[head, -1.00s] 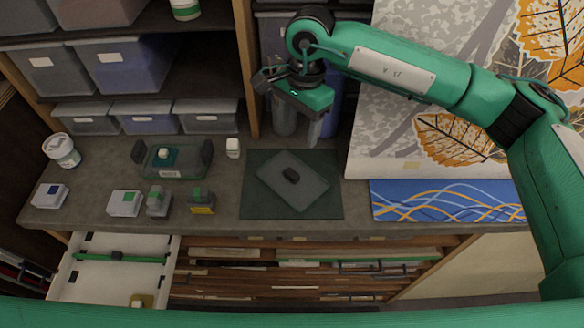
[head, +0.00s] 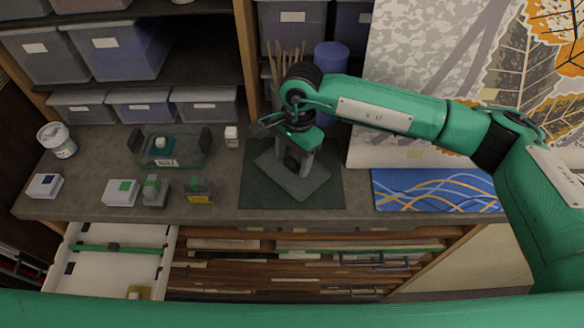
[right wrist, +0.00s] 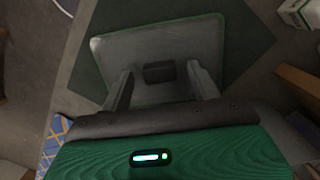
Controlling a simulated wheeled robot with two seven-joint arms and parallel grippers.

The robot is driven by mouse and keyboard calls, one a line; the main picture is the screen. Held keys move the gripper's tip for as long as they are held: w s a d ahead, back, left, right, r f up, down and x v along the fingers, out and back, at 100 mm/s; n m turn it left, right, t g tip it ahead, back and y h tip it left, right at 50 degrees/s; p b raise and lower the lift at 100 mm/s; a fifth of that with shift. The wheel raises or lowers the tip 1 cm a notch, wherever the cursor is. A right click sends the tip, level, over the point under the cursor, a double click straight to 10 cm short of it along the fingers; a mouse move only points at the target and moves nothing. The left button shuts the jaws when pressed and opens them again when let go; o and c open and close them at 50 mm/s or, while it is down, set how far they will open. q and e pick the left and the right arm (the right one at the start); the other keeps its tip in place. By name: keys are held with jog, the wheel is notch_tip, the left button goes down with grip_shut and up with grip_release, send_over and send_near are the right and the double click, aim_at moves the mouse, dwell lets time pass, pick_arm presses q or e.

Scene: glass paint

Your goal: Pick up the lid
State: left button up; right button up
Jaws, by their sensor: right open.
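The lid is a flat grey, see-through rectangular plate (head: 302,188) with a small dark knob (head: 291,163). It lies at an angle on a dark green mat (head: 255,198) on the counter. My right gripper (head: 294,161) is open and points down over the lid, with its fingers on either side of the knob. In the right wrist view the lid (right wrist: 165,40) shows with the knob (right wrist: 158,71) between the two spread fingers; I cannot tell whether they touch it. My left gripper is not in view.
A clear tray (head: 183,150) holding a small block stands left of the mat, near a white jar (head: 232,136). Several small boxes line the front left, above an open drawer (head: 112,265). A blue patterned panel (head: 430,190) lies right, and brushes (head: 285,70) stand behind.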

jog(key=c, duration=1.2)
jog(key=shift+o, duration=0.2)
